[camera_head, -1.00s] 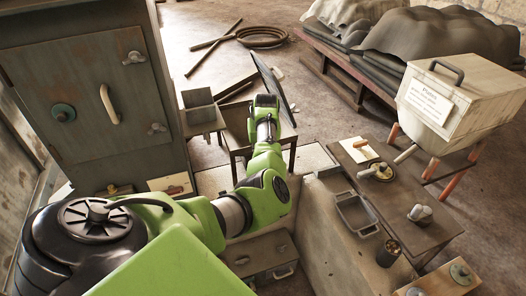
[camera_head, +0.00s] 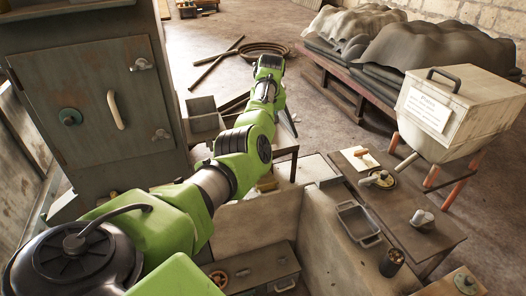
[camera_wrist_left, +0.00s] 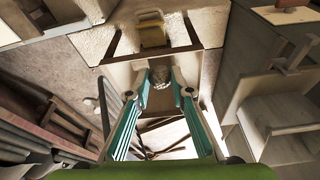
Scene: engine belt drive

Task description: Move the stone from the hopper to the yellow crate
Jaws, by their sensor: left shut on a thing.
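My left gripper (camera_wrist_left: 161,88) shows in the left wrist view, its two teal fingers closed around a small greyish stone (camera_wrist_left: 160,74) at the fingertips. In the head view my left arm reaches up and away, and its fingers and the stone are hidden behind the wrist. A small yellow box (camera_wrist_left: 152,32), which looks like the yellow crate, lies beyond the fingertips in the wrist view, apart from the stone. A pale lidded bin with a tapered bottom (camera_head: 460,112), which looks like the hopper, stands on orange legs at the right. My right gripper is not in view.
A tall grey cabinet (camera_head: 95,100) stands left of my arm. An open grey bin (camera_head: 203,118) is beside it.

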